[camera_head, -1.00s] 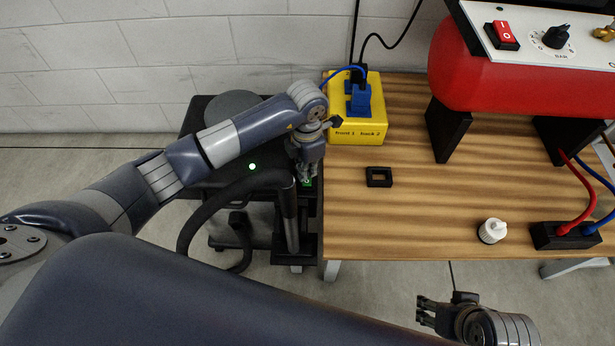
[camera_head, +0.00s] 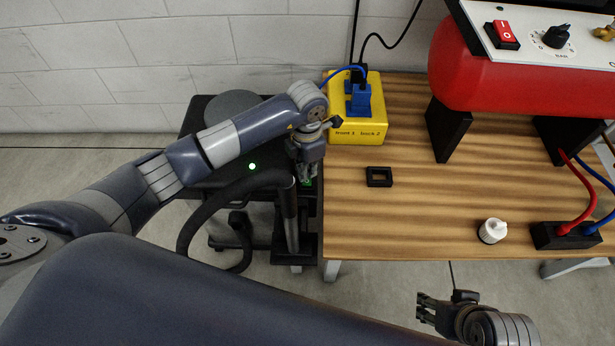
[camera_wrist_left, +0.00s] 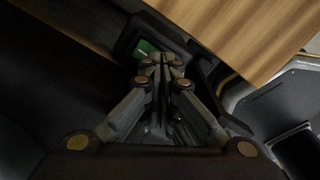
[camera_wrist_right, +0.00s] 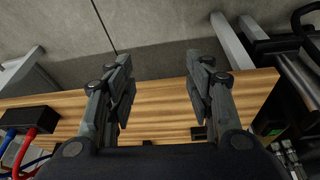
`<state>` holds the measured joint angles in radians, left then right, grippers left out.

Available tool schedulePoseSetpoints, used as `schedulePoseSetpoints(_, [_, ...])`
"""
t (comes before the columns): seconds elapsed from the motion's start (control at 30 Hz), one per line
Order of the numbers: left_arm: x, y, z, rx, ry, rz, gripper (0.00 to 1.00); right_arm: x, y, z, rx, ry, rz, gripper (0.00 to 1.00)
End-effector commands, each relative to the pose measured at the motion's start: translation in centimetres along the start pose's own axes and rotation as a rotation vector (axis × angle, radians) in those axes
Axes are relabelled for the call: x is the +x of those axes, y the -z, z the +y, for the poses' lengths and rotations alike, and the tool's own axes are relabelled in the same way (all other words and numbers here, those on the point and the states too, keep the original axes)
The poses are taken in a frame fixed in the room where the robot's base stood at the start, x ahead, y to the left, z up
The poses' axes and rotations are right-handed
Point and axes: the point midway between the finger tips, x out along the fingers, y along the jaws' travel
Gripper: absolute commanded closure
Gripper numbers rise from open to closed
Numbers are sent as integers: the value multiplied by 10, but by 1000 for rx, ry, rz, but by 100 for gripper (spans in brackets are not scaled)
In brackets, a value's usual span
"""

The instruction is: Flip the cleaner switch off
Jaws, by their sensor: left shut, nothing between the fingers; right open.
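The cleaner (camera_head: 205,178) is a dark machine with a black hose, standing left of the wooden table, with a lit green lamp (camera_head: 252,166) on it. Its green switch (camera_head: 308,182) sits in a black housing close to the table's left edge, partly hidden by my left gripper (camera_head: 306,177). In the left wrist view the green switch (camera_wrist_left: 147,48) shows just beyond the shut, empty fingertips (camera_wrist_left: 161,61). I cannot tell whether they touch it. My right gripper (camera_head: 432,304) is open and empty in front of the table; its spread fingers show in the right wrist view (camera_wrist_right: 158,60).
The wooden table (camera_head: 440,190) holds a yellow socket box (camera_head: 350,128) with blue plugs, a small black frame (camera_head: 379,177), a white knob (camera_head: 492,231) and a black connector block (camera_head: 565,236). A red tank (camera_head: 480,85) stands at the back right. The cleaner's upright hose tube (camera_head: 290,215) is close to my left gripper.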

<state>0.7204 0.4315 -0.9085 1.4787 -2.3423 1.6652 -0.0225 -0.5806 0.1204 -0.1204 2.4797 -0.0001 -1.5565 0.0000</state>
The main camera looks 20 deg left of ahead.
Motion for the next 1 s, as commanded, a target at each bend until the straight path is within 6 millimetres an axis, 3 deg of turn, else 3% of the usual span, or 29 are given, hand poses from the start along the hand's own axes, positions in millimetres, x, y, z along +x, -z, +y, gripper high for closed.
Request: schedulePoseSetpoints(1.0, [4,0,0,0,0,0,100,3,17,-2,-3,3,68,52])
